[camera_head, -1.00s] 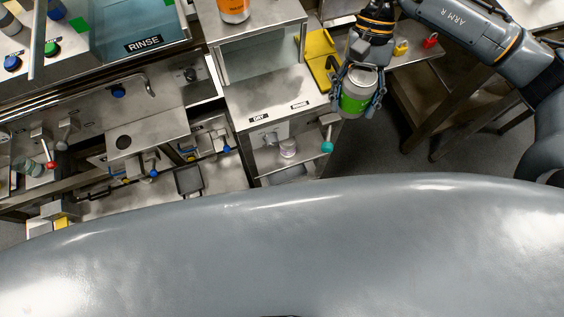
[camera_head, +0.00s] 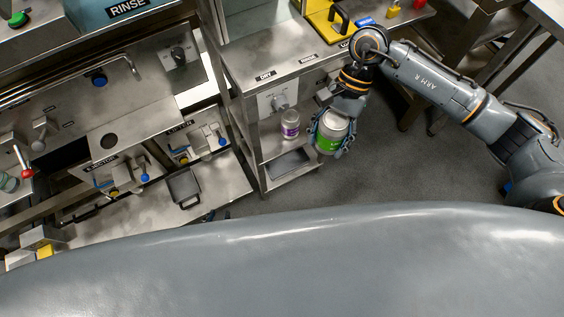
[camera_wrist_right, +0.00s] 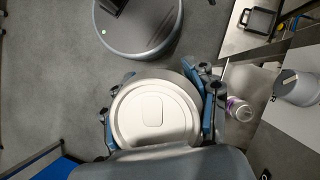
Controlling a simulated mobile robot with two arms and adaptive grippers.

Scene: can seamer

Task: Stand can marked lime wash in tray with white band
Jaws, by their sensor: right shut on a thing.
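My right gripper (camera_head: 332,132) is shut around a can with a green label and grey-white top (camera_head: 328,144). I cannot read its marking. The can hangs over the floor, just right of the open shelf unit. In the right wrist view its pale round lid (camera_wrist_right: 153,112) faces the camera between the blue fingers of my right gripper (camera_wrist_right: 158,108). A dark shallow tray (camera_head: 288,164) lies on the lower shelf, and another dark tray (camera_head: 185,188) lies on the bench to the left. I make out no white band on either. My left gripper is not in view.
A small jar with a purple label (camera_head: 290,124) stands on the shelf left of the held can; the wrist view shows it too (camera_wrist_right: 240,109). The steel counter (camera_head: 265,50) rises above the shelf. The grey floor (camera_head: 400,170) right of the unit is clear.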

